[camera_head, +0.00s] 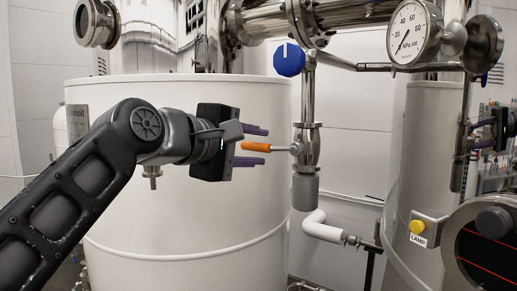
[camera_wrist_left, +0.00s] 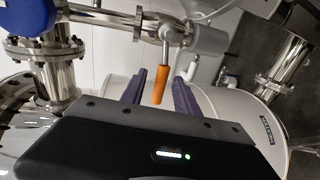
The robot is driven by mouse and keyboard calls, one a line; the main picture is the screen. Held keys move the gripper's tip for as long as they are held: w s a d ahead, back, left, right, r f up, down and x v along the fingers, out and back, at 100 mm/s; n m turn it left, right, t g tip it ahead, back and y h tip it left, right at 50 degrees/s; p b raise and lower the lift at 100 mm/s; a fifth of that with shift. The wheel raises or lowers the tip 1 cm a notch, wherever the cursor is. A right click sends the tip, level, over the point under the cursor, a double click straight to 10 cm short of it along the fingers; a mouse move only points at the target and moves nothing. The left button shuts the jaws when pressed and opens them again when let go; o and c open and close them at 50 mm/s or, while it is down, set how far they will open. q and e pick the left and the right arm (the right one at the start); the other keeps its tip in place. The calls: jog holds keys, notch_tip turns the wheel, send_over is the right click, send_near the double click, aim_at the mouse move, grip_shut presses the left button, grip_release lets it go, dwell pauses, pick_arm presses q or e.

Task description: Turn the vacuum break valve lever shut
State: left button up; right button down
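The vacuum break valve lever has an orange grip (camera_head: 257,147) on a metal rod and points left from the valve body (camera_head: 306,147) on a vertical steel pipe. My left gripper (camera_head: 258,146) is open, with its purple fingers above and below the end of the orange grip in the head view. In the left wrist view the orange grip (camera_wrist_left: 160,84) lies between the two purple fingers (camera_wrist_left: 160,88), with gaps on both sides. My right gripper (camera_head: 501,124) shows only partly at the right edge, with dark purple fingers; its opening is unclear.
A large white tank (camera_head: 190,230) stands behind my left arm. A blue knob (camera_head: 289,60) is on the pipe above the lever. A pressure gauge (camera_head: 411,35) is at upper right. A white elbow pipe (camera_head: 322,228) runs below the valve. A yellow lamp button (camera_head: 417,227) is at lower right.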

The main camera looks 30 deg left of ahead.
pick_arm(q)
jog(key=s+r+b, duration=0.1)
jog(key=s, duration=0.5)
jog(key=shift+a+r, duration=0.15)
jog(key=shift+s, duration=0.1)
